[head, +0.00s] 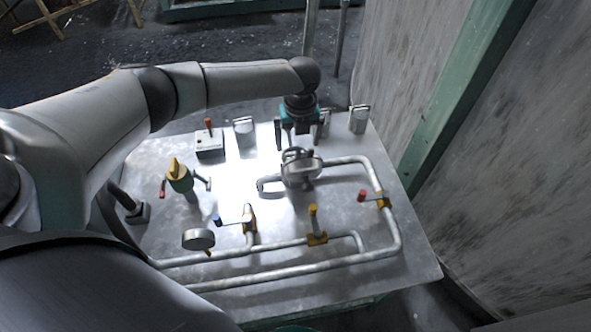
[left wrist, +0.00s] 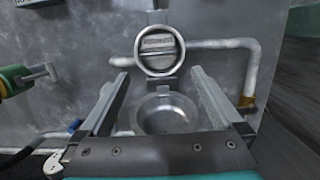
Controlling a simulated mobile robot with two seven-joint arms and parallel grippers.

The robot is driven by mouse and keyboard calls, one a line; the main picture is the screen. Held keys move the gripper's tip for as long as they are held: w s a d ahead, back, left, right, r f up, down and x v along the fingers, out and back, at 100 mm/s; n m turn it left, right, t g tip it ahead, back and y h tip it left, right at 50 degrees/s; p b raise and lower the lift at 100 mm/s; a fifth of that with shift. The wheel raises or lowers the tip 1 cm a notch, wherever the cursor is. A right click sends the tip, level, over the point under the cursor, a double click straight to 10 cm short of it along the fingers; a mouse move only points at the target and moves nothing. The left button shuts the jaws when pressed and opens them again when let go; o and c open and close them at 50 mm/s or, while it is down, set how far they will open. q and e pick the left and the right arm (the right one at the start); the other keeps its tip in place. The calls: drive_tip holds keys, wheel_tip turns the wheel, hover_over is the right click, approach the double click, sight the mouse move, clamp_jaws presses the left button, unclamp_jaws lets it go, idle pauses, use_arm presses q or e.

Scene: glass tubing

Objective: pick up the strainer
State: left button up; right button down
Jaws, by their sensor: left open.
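A round metal pot-like housing (head: 301,176) sits on the pipe run at the middle of the metal panel. In the left wrist view a shallow metal bowl (left wrist: 166,117) shows, with a round ringed lid (left wrist: 159,51) beyond it. The bowl may be the strainer; I cannot tell it apart from the housing. My left gripper (head: 302,132) points down just behind the housing in the head view. It is open and empty, and in the left wrist view its fingers (left wrist: 163,84) stand on either side of the bowl, apart from it. My right gripper is not in view.
Pipes (head: 300,276) run across the panel (head: 350,135). A green and yellow valve (head: 179,178), a gauge (head: 198,239), a blue-handled valve (head: 249,223), a yellow valve (head: 315,230) and a red-handled valve (head: 377,198) stand around. A switch box (head: 209,147) is at the back left.

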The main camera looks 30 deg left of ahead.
sight(296, 154)
use_arm(q)
drive_tip(key=shift+w+a+f, duration=0.15)
drive_tip(key=shift+f, duration=0.7)
drive_tip(key=shift+w+a+f+b, duration=0.2)
drive_tip(key=shift+f+b, duration=0.25)
drive_tip(key=shift+f, duration=0.05)
drive_tip(key=shift+w+a+f+b, duration=0.15)
drive_tip(key=shift+f+b, duration=0.25)
drive_tip(key=shift+f, duration=0.1)
drive_tip(key=shift+w+a+f+b, duration=0.15)
drive_tip(key=shift+f+b, duration=0.1)
drive_tip(key=shift+f, duration=0.3)
drive_tip(key=shift+w+d+f+b, duration=0.1)
drive_tip(key=shift+f+b, duration=0.1)
drive_tip(key=shift+f, duration=0.35)
drive_tip(key=shift+a, duration=0.1)
drive_tip(key=c, duration=0.8)
clamp_jaws()
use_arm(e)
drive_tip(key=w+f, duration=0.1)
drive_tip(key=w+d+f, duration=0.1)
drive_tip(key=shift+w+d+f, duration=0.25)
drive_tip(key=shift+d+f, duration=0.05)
